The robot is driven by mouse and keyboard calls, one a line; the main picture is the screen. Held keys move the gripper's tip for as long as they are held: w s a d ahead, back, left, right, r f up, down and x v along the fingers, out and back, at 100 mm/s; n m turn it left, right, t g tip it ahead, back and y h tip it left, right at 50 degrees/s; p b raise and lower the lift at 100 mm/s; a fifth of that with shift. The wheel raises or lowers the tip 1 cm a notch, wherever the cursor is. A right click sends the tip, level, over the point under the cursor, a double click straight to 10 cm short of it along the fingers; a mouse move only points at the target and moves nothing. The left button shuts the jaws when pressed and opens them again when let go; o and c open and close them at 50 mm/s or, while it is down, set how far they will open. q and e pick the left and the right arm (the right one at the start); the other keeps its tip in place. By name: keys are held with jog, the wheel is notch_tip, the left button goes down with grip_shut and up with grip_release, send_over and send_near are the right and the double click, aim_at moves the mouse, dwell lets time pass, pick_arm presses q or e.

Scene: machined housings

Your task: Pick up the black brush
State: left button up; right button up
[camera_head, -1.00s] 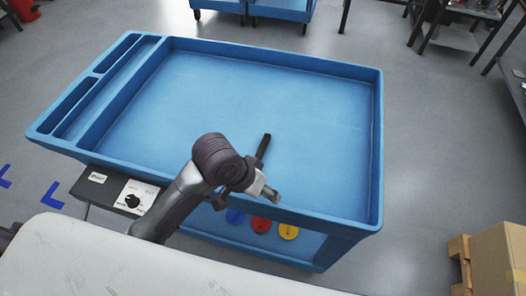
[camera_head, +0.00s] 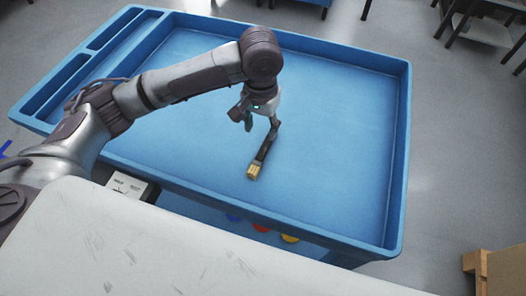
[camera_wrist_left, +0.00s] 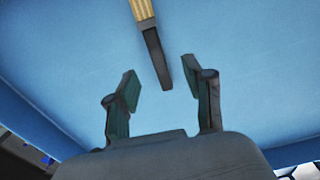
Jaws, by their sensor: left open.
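The black brush (camera_head: 263,153) lies in the blue tray top of the cart (camera_head: 345,150), with its tan bristle end toward the front of the tray. My left gripper (camera_head: 258,121) is above the tray, over the handle end of the brush, with its fingers apart and nothing held. In the left wrist view, the brush (camera_wrist_left: 153,50) shows at the top middle, and its dark handle end reaches toward the gap between the open fingers (camera_wrist_left: 161,84). Contact with the fingers is not visible. My right gripper is not in view.
The cart's raised rim surrounds the tray, with narrow compartments (camera_head: 75,75) along its left side. Much of the tray floor is bare. Colored discs (camera_head: 290,239) show below the front rim. A cardboard box (camera_head: 505,272) stands at the lower right.

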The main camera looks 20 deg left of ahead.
aim_at(263, 151)
pick_arm(q)
notch_tip(263, 151, down, 3)
jog(key=shift+f, duration=0.15)
jog(key=shift+s+d+f, duration=0.15)
jog(key=shift+s+f, duration=0.05)
jog(key=shift+f, duration=1.15)
jog(key=shift+s+d+f, duration=0.1)
jog(key=shift+s+f, duration=0.1)
jog(key=shift+f, duration=1.15)
grip_shut()
